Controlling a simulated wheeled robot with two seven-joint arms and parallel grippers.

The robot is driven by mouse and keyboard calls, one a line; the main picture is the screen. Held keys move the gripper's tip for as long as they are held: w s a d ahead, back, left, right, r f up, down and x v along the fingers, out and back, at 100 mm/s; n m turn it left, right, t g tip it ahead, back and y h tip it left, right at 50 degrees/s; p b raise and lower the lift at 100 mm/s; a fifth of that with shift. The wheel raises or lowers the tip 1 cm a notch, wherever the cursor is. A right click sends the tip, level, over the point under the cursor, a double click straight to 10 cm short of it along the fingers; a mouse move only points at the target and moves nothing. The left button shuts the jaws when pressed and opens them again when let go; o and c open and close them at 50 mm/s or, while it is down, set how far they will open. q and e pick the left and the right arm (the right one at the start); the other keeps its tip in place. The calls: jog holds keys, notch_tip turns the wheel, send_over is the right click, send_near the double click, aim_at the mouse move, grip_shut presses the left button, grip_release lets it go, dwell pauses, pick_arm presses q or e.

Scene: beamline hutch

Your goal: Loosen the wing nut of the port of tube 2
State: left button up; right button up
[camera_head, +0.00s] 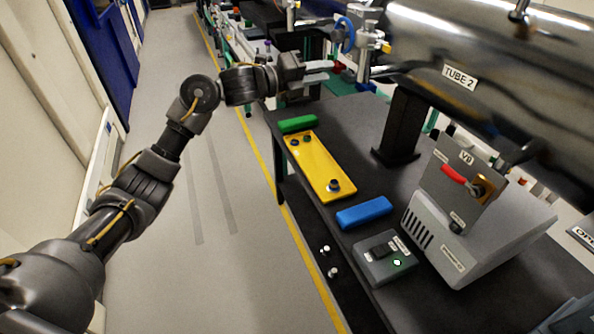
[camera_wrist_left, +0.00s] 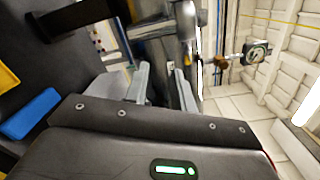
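Tube 2 (camera_head: 430,55) is the large shiny metal tube at the upper right, with a "TUBE 2" label on its side. At its left end are metal port fittings (camera_head: 366,45) with a blue curved part. A small red part (camera_head: 338,67) shows by my fingertips; I cannot tell whether it is the wing nut. My left gripper (camera_head: 328,71) reaches to just left of these fittings, above the bench's far end. In the left wrist view its two pale fingers (camera_wrist_left: 160,85) stand apart, with nothing clearly between them. My right gripper is not in view.
The dark bench (camera_head: 365,130) carries a green block (camera_head: 297,124), a yellow tray (camera_head: 320,165), a blue block (camera_head: 364,212), a switch box (camera_head: 384,262) and a grey pump unit (camera_head: 470,240). A black post (camera_head: 402,120) stands under the tube. The floor at left is clear.

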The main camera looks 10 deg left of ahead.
pick_arm(q)
jog(key=a+f+n+y, duration=0.1)
jog(key=f+n, duration=0.3)
jog(key=f, duration=0.7)
jog(key=w+a+f+n+y+b, duration=0.1)
jog(key=f+n, duration=0.4)
jog(key=f, duration=0.6)
jog(key=a+f+n+t+y, duration=0.1)
jog(key=a+f+n+y, duration=0.2)
jog(key=f, duration=0.8)
jog(key=shift+w+a+n, duration=0.25)
jog(key=shift+a+n, duration=0.15)
jog(key=shift+n, duration=0.3)
jog(key=shift+f, duration=0.1)
